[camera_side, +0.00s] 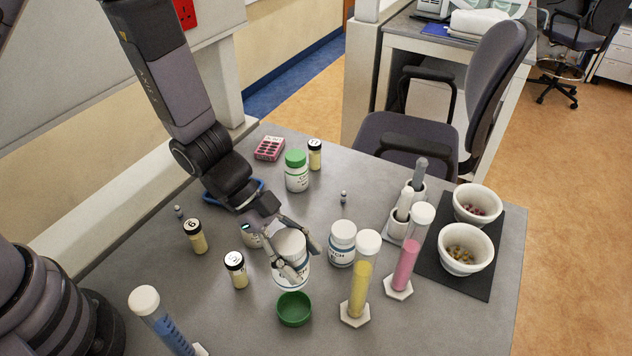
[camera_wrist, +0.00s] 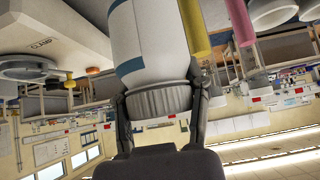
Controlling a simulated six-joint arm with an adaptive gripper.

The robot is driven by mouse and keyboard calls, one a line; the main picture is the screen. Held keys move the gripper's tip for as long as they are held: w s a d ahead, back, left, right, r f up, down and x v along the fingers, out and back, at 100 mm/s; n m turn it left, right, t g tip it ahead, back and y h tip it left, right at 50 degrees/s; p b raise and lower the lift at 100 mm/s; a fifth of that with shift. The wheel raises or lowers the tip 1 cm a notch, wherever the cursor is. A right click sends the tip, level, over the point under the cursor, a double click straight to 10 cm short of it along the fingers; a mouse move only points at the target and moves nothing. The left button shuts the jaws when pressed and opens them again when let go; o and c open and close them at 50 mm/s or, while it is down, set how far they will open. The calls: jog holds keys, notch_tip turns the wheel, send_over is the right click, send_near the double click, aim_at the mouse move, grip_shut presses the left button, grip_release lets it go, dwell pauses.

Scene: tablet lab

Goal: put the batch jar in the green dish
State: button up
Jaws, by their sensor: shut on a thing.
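My gripper (camera_side: 302,258) is shut on a white jar (camera_side: 291,243) with a blue-banded label, partly hidden by the fingers. In the wrist view, my gripper (camera_wrist: 163,106) has a finger on each side of the jar's ribbed cap (camera_wrist: 158,100); the white body (camera_wrist: 150,45) extends beyond it. The small green dish (camera_side: 294,309) is on the table just in front of the held jar in the side view. The jar looks outside the dish; I cannot tell its exact height. The label is only partly readable.
A similar white jar (camera_side: 342,245) stands close to the right. Black-capped vials (camera_side: 235,270) are at left, a green-lidded jar (camera_side: 296,172) behind. White bowls (camera_side: 465,250) sit on a black mat (camera_side: 478,283).

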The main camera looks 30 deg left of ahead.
notch_tip(320, 180, down, 9)
jog(key=shift+f, duration=0.15)
dwell(0.4)
jog(key=shift+f, duration=0.4)
jog(key=o, duration=1.2)
